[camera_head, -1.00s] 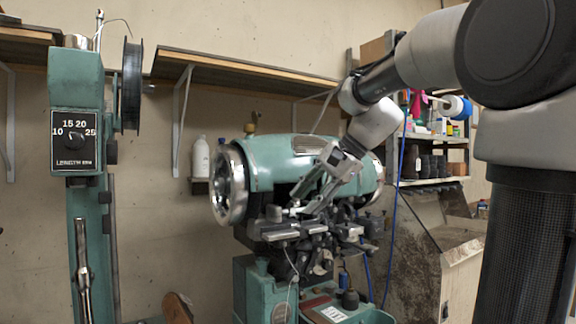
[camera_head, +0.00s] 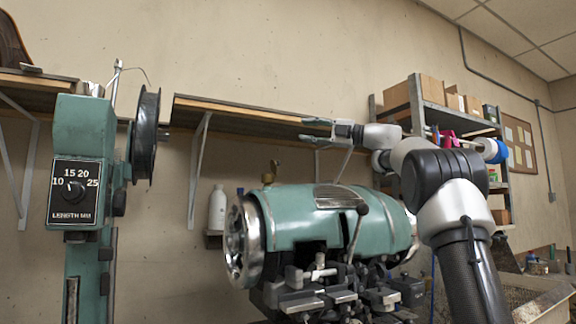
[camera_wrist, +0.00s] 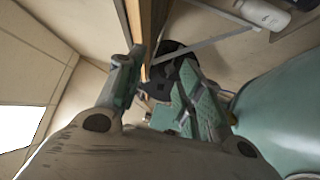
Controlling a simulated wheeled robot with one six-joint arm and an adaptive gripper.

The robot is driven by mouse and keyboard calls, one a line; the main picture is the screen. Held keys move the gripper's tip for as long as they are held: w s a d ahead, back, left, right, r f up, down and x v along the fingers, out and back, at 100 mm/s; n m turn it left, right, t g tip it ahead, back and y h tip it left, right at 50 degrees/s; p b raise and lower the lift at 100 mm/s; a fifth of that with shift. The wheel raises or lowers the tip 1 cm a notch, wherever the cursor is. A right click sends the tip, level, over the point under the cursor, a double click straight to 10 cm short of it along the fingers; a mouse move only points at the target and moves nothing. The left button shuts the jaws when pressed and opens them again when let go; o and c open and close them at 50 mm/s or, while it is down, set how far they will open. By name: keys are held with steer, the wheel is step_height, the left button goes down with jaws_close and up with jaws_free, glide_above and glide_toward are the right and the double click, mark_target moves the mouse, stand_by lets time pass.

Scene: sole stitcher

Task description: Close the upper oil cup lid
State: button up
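A small brass oil cup (camera_head: 268,176) stands on top of the green machine drum (camera_head: 290,222), near its left end. A small piece sticks up at the top of the cup; it is too small to tell how its lid stands. My gripper (camera_head: 304,130) is to the right of and higher than the cup in the head view, pointing left, apart from it. In the wrist view my gripper (camera_wrist: 160,72) has its two fingers apart with nothing held between them. The green drum fills the right side there, and a small yellowish bit shows at its edge, perhaps the cup.
A wooden wall shelf (camera_head: 250,116) with metal brackets runs behind my gripper. A white bottle (camera_head: 217,208) stands behind the drum's left end. A green column with a dial (camera_head: 74,190) and a black spool (camera_head: 145,135) stands at left. A black-knobbed lever (camera_head: 358,232) rises at the drum's front.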

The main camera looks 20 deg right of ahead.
steer(key=s+f+n+g, duration=0.1)
steer(key=f+g, duration=0.1)
steer(key=f, duration=0.1)
steer(key=f+n+g+h, duration=0.1)
steer(key=f+n+g, duration=0.1)
steer(key=s+a+f+n+g, duration=0.1)
steer(key=f+g, duration=0.1)
steer(key=f, duration=0.1)
steer(key=shift+s+f+g+h, duration=0.3)
steer(key=shift+s+f, duration=0.05)
steer(key=shift+s+a+f+n, duration=0.1)
steer(key=shift+a+f+n, duration=0.05)
steer(key=shift+f+n, duration=0.15)
steer(key=x, duration=0.7)
steer(key=shift+s+a+f, duration=0.1)
steer(key=shift+a, duration=0.05)
steer(key=shift+c, duration=0.2)
jaws_close()
